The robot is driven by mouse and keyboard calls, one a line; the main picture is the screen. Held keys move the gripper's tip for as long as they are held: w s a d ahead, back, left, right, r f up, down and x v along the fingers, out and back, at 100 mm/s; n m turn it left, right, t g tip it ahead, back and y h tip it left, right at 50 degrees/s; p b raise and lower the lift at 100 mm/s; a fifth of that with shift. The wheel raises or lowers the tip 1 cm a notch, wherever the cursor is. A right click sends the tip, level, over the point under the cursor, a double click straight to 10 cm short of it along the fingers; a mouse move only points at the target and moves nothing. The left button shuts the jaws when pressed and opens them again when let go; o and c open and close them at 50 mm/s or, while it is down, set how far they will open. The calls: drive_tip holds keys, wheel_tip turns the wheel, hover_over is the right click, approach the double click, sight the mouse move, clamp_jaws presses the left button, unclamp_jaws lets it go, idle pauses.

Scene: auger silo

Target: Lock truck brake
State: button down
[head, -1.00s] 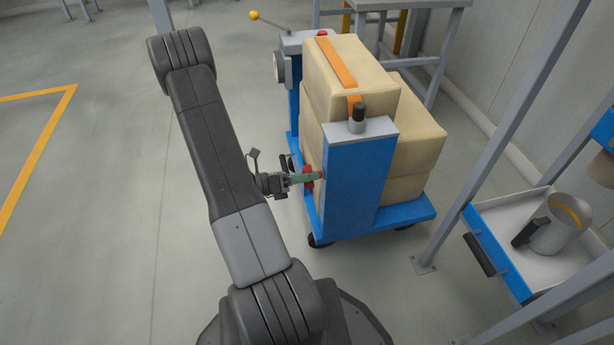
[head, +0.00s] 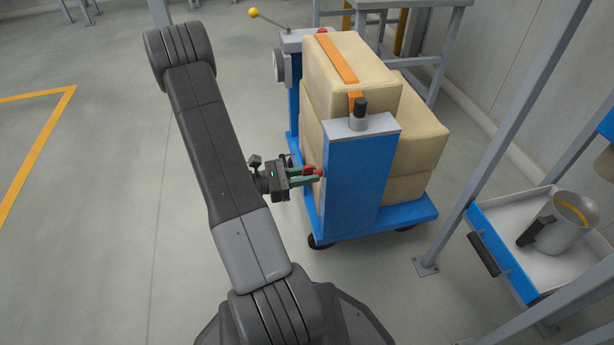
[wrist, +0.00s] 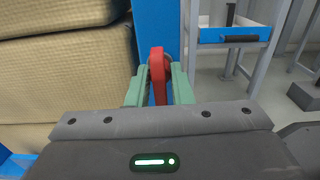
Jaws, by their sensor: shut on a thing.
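The blue truck (head: 352,185) stands on the floor and carries tan sacks (head: 352,75). A red brake lever (wrist: 157,72) is on the side of its near blue post. In the wrist view the lever stands upright between the two green fingertips of my gripper (wrist: 158,85). My gripper (head: 304,176) is shut on the lever beside the post in the head view, where the fingers partly hide the red part. The lever's lower end is hidden behind my gripper's body in the wrist view.
A grey rack with a blue-fronted tray (head: 500,255) holding a metal jug (head: 562,225) stands at the right. A lever with a yellow knob (head: 253,13) sticks out at the truck's far end. Floor left of my arm is clear.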

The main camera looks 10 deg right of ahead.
idle(0.4)
drive_tip(key=c, duration=1.5)
unclamp_jaws()
drive_tip(key=shift+a, duration=0.15)
drive_tip(key=a+p, duration=0.1)
drive_tip(key=a, duration=0.3)
drive_tip(key=a+p, duration=0.1)
drive_tip(key=a, duration=0.4)
drive_tip(key=a+p, duration=0.1)
drive_tip(key=a, duration=0.3)
drive_tip(key=shift+s+a+p, duration=0.25)
drive_tip(key=shift+a+p, duration=0.05)
drive_tip(key=shift+p, duration=0.05)
drive_tip(key=shift+d, duration=0.15)
drive_tip(key=d+b, duration=0.1)
drive_tip(key=d, duration=0.3)
drive_tip(key=d+b, duration=0.1)
drive_tip(key=d, duration=0.4)
drive_tip(key=d+b, duration=0.1)
drive_tip(key=d, duration=0.3)
drive_tip(key=shift+w+d+b, duration=0.25)
drive_tip(key=shift+d+b, duration=0.05)
drive_tip(key=shift+b, duration=0.05)
drive_tip(key=shift+a, duration=0.1)
